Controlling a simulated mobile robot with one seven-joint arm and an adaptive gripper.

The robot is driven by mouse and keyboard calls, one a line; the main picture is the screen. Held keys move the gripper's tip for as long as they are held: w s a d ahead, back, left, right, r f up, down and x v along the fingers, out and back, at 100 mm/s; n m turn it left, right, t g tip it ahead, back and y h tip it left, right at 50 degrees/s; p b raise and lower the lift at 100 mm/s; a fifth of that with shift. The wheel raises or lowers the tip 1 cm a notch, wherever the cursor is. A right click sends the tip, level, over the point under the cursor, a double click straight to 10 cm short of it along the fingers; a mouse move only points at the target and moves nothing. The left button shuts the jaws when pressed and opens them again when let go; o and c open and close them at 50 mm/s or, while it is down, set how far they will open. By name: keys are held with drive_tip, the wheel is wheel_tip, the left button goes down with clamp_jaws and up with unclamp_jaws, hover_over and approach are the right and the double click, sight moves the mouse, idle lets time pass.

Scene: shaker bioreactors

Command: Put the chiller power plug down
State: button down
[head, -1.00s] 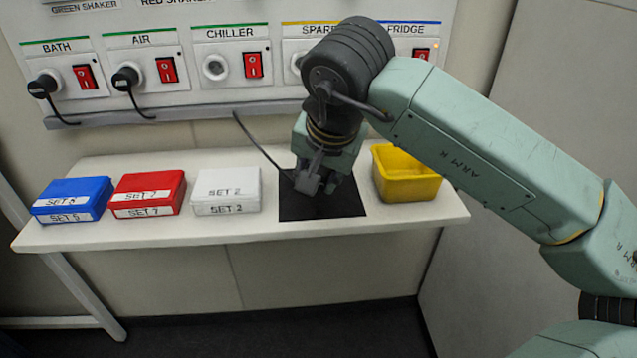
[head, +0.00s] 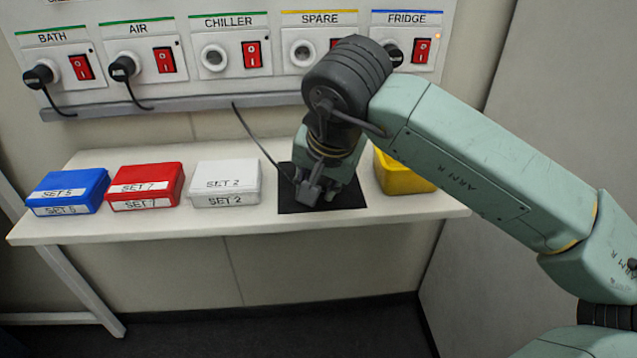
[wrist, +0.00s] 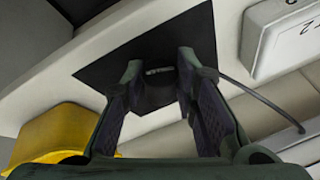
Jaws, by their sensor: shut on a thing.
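The chiller power plug (wrist: 158,71) is mostly hidden between my fingertips; a small grey part of it shows in the wrist view. My gripper (head: 320,198) is shut on it, low over the black mat (head: 290,207) on the shelf. The mat also fills the area behind the fingertips in the wrist view (wrist: 110,72). I cannot tell whether the plug touches the mat. Its cable (head: 262,147) runs from the panel's lower edge to the gripper. The CHILLER socket (head: 214,58) is empty, beside a red switch (head: 252,54).
A white SET 2 box (head: 225,183) stands left of the mat, then a red box (head: 145,187) and a blue box (head: 67,192). A yellow bin (head: 400,178) stands close on the right, partly behind my arm. BATH and AIR sockets hold plugs.

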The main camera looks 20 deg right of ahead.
drive_tip(key=c, duration=1.3)
unclamp_jaws()
drive_tip(key=shift+r, duration=0.15)
drive_tip(key=shift+r+p, duration=0.35)
drive_tip(key=shift+p, duration=0.2)
drive_tip(key=v, duration=1.2)
drive_tip(key=shift+r, duration=0.15)
